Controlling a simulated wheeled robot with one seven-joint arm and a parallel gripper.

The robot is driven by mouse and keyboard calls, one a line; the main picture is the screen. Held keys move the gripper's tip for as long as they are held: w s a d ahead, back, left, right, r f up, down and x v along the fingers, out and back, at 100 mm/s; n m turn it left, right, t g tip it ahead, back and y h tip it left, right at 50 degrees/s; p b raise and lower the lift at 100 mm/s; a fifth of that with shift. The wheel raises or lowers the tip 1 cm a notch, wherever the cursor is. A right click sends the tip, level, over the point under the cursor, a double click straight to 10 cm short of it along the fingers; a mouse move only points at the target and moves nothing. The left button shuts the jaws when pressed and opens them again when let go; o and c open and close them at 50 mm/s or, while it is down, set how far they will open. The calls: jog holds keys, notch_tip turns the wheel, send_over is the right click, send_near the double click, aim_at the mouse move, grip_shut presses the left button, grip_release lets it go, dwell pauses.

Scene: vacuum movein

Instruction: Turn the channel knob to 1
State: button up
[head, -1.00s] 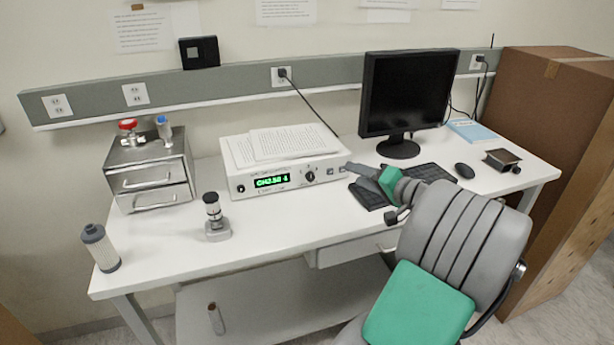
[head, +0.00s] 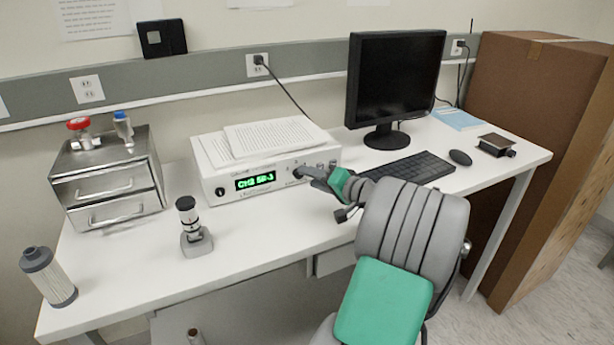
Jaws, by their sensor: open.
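The white controller box (head: 222,190) stands on the desk with papers on top. Its green display (head: 255,181) shows text that looks like "CH2" or "CH3" and more characters too small to read surely. A small dark knob (head: 221,192) sits left of the display. The channel knob, right of the display, is mostly hidden behind my gripper. My gripper (head: 304,173) is at the right part of the front panel, its tips at or very near the channel knob. I cannot tell whether they touch it. The jaws are open.
A keyboard (head: 410,168), monitor (head: 396,85) and mouse (head: 460,157) are to the right. A small black-topped device (head: 194,228) stands front left of the box, near a metal drawer unit (head: 108,185) and a grey filter cylinder (head: 48,276). The desk front before the box is clear.

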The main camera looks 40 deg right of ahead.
jog(key=shift+x, duration=1.5)
jog(key=shift+c, duration=0.6)
grip_shut()
jog(key=shift+s+d, duration=0.1)
jog(key=shift+d, duration=0.2)
jog(key=shift+a, duration=0.25)
